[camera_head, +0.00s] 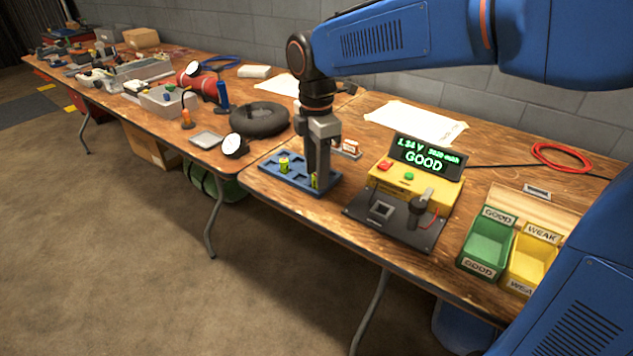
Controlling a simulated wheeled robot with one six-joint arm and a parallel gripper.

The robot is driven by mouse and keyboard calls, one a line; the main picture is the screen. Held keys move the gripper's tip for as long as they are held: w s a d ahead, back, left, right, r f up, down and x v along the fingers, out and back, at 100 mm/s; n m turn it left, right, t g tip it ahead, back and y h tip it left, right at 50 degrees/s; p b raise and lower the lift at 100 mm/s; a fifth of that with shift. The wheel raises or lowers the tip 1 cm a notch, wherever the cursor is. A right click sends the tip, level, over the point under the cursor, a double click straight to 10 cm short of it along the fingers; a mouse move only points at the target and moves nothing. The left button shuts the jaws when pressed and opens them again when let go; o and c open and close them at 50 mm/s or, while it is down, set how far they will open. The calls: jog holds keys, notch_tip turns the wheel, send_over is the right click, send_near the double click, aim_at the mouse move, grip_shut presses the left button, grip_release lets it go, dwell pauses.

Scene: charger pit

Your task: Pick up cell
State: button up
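A blue tray (272,172) with square pockets lies on the wooden table, left of the yellow tester. One cell (284,164), greenish with a pale top, stands upright in a left pocket. A second cell (315,181) shows partly at the tray's right end, right at my gripper's fingertips. My gripper (317,176) points straight down over that end of the tray. Its fingers overlap from this angle and hide part of that cell, so I cannot tell whether they are closed on it.
The yellow tester (396,190) has a lit display (426,158) reading "GOOD" and a dark lever. A green bin (487,245) marked GOOD and a yellow bin (529,262) marked WEAK stand to the right. A black coil (259,119) and a round gauge (234,146) lie left of the tray.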

jog(key=shift+f, duration=0.55)
grip_shut()
